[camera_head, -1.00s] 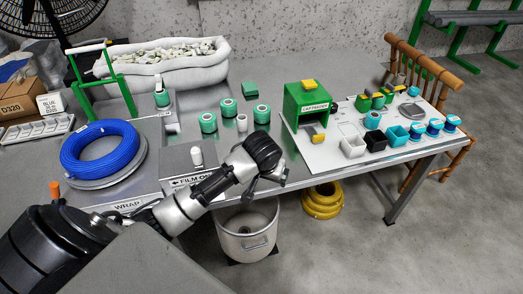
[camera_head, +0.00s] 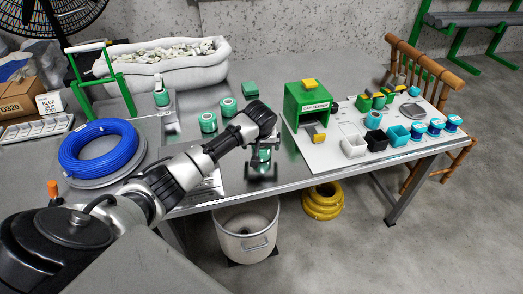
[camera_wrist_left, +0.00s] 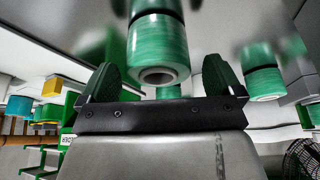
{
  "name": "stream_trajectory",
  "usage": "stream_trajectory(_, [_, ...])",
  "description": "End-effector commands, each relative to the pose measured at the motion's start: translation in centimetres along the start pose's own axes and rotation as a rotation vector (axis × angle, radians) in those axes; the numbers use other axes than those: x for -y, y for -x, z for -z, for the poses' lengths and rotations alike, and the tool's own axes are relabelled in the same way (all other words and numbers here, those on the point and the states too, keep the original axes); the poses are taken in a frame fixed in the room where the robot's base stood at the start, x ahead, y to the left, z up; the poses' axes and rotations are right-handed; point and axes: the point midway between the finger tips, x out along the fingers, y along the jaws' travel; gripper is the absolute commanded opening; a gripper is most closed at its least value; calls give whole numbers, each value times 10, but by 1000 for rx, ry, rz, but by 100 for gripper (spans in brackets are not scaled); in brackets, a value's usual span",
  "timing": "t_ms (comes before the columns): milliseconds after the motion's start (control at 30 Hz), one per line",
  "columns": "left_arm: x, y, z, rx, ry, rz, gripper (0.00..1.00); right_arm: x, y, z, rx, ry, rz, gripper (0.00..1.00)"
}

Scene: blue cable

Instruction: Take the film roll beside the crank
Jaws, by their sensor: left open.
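Green film rolls stand on the steel table: one at the left (camera_head: 208,122), one behind it (camera_head: 228,107), and one farther back (camera_head: 161,97) by a white upright part. I cannot tell surely which part is the crank. My left gripper (camera_head: 262,165) hangs over the table's front part, open and empty, hiding what stands behind it. In the left wrist view, which looks inverted, a green roll with a hollow core (camera_wrist_left: 157,50) lies in line with the gap between the open fingers (camera_wrist_left: 160,82). Another roll (camera_wrist_left: 263,75) is off to the right. My right gripper is not seen.
A green cap feeder (camera_head: 306,105) and a white board with small bins (camera_head: 353,146) stand to the right. A blue cable coil (camera_head: 98,147) lies left. A padded tub (camera_head: 170,65) is behind. A bucket (camera_head: 246,235) and yellow coil (camera_head: 323,203) are on the floor below.

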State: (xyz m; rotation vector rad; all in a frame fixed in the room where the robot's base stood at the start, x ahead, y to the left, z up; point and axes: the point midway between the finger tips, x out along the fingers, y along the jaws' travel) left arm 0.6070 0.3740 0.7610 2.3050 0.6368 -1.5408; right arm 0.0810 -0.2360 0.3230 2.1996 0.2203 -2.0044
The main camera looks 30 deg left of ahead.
Motion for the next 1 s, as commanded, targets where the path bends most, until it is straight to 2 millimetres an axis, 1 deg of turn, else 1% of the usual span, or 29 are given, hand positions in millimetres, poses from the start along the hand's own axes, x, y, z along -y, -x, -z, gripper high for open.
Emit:
stream_trajectory(33, [-1,-9,0,1,1,1,95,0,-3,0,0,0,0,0])
stream_trajectory(100, [-2,-19,0,0,1,1,95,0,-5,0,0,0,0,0])
stream_trajectory(200, [-2,-28,0,0,0,-1,95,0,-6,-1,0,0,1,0])
stream_trajectory(467, [-2,-30,0,-1,-1,-1,95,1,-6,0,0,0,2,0])
stream_trajectory(567, [-2,-30,0,-1,-1,-1,82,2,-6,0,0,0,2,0])
stream_trajectory(600, [-1,-30,0,-1,-1,-1,76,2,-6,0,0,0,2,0])
stream_trajectory(867, [-1,-30,0,-1,-1,0,36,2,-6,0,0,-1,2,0])
stream_trajectory(1000, [-1,-30,1,-2,-1,-1,36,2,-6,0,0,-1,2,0])
